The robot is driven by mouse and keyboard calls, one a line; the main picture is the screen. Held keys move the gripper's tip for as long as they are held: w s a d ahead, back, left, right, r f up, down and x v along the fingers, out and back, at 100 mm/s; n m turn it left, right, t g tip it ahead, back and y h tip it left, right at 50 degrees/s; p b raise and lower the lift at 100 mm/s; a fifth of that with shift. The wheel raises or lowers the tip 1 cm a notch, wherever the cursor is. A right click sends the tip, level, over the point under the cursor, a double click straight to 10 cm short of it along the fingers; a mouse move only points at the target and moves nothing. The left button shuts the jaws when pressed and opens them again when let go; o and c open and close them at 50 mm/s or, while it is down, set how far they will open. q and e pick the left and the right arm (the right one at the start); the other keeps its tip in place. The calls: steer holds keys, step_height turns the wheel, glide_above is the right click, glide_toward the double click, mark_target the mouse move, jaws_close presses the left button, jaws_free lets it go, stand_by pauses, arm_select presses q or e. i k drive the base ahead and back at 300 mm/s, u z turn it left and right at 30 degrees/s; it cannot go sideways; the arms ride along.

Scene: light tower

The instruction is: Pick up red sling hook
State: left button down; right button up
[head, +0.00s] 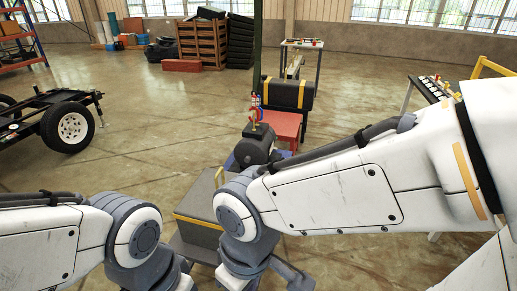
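A small red hook-like piece (254,101) shows at the center, with a blue piece close beside it. It hangs at the lower end of a dark green vertical strap, just above a dark rounded block (257,146). It is too small to make out its exact shape. My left arm reaches in from the lower left and my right arm from the right. Both bend down at their grey joints toward the bottom edge, in front of and below the hook. Neither gripper's fingertips can be seen.
A red stand (284,126) holds a black cylinder (287,94) behind the dark block. A grey case with a yellow stripe (200,217) stands nearer. A wheeled trailer (67,123) is at left, and a small table (302,44) is behind. Open floor lies left of center.

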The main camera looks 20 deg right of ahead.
mark_target(254, 99)
steer(key=z, duration=0.15)
steer(key=k, duration=0.4)
steer(key=u, duration=0.9)
steer(key=i, duration=2)
steer(key=u, duration=0.4)
steer(key=i, duration=2)
steer(key=z, duration=0.45)
steer(key=i, duration=1)
steer(key=z, duration=1.4)
steer(key=i, duration=1.05)
steer(key=z, duration=1.15)
steer(key=i, duration=0.3)
steer(key=u, duration=0.05)
